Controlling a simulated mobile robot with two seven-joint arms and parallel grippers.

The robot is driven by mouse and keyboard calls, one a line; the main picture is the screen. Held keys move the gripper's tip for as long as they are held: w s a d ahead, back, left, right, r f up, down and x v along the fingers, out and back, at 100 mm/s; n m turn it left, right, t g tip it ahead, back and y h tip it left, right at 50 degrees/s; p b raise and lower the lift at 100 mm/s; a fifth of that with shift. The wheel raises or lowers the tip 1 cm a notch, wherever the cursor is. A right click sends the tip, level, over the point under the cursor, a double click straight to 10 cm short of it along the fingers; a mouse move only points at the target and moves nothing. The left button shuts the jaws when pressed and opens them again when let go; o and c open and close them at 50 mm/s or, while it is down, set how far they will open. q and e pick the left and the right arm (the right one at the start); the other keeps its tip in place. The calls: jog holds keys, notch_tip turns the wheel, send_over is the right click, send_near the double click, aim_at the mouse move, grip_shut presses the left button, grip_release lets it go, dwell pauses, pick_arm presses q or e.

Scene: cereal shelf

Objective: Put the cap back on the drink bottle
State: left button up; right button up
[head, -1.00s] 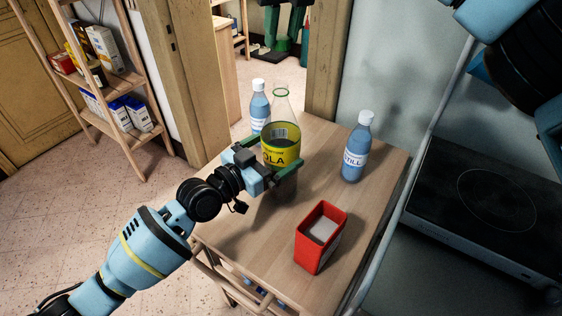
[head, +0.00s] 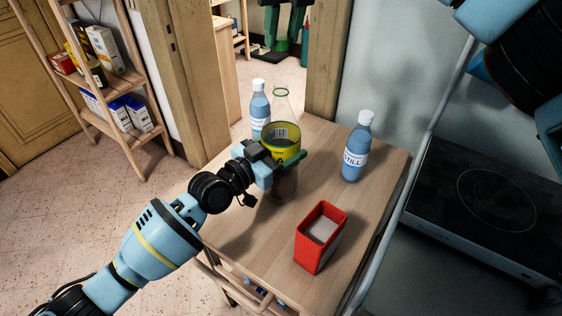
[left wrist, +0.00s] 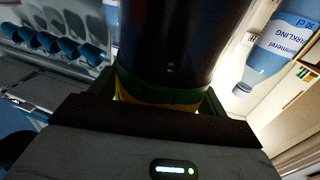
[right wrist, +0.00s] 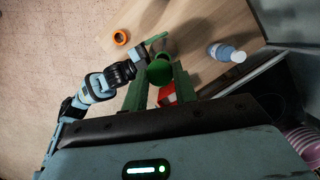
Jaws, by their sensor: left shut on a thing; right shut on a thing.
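The drink bottle (head: 284,143), with a clear neck, green-ringed mouth and yellow label, stands upright at the table's far side. My left gripper (head: 284,162) is shut around it low on the label. In the left wrist view the dark bottle body (left wrist: 165,45) fills the space between the green fingers (left wrist: 160,95). My right gripper (right wrist: 155,88) is shut on a round green cap (right wrist: 160,72), seen from above in the right wrist view.
On the wooden table (head: 250,240) stand a STILL water bottle (head: 356,150) right of the drink bottle, another water bottle (head: 260,108) behind it, and a red open box (head: 320,238) in front. A black hob (head: 490,200) lies right.

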pick_arm(q)
jog(key=c, duration=0.3)
jog(key=shift+c, duration=0.2)
pick_arm(e)
send_over(281, 83)
jog(key=shift+s+d+f, duration=0.1)
jog(key=shift+s+f, duration=0.05)
jog(key=shift+f, duration=1.1)
jog(key=shift+s+d+f, duration=0.1)
jog(key=shift+s+f, duration=0.05)
jog(key=shift+f, duration=1.1)
jog(key=shift+f, duration=0.1)
jog(key=shift+f, duration=0.8)
jog(key=shift+f, duration=0.6)
